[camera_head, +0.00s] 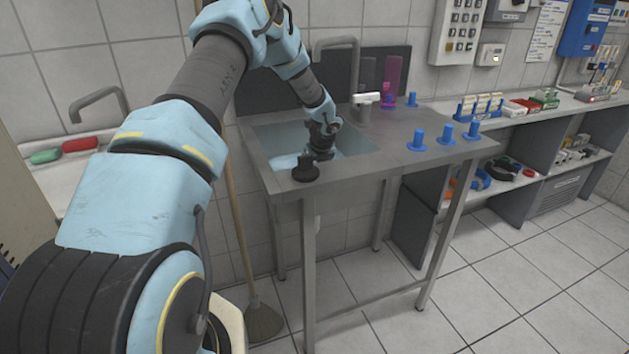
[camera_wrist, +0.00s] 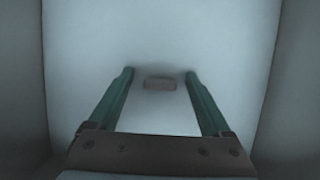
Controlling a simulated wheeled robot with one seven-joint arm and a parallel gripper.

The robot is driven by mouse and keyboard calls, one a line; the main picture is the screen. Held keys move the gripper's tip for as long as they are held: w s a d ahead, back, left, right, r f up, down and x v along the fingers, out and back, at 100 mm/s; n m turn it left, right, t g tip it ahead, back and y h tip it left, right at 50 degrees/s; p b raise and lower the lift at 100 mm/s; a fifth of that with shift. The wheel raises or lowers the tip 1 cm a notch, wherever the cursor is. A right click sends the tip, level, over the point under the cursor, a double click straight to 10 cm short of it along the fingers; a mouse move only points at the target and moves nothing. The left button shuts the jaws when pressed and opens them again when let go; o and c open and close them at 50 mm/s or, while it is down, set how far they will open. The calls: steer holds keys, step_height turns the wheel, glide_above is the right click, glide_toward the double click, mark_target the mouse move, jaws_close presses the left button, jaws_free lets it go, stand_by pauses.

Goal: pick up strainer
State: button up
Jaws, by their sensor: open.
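My gripper (camera_wrist: 159,74) is open, its two green fingers spread and pointing down into the sink basin (camera_head: 345,157). In the wrist view a small brownish, roughly rectangular piece (camera_wrist: 160,84) lies on the pale basin floor, in line with the gap between the fingertips. It may be the strainer, but the picture is too dim to be sure. The fingers do not visibly touch it. In the head view the fingertips and this piece are hidden behind my wrist and the basin rim.
A dark round knobbed object (camera_head: 306,169) stands on the sink's front edge. The basin walls close in on both sides. A faucet (camera_head: 335,44) rises behind. Blue pegs (camera_head: 444,137) stand on the steel counter (camera_head: 400,160) to the right.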

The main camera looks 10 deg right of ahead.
steer(key=shift+c, duration=0.3)
jaws_close()
stand_by(0.4)
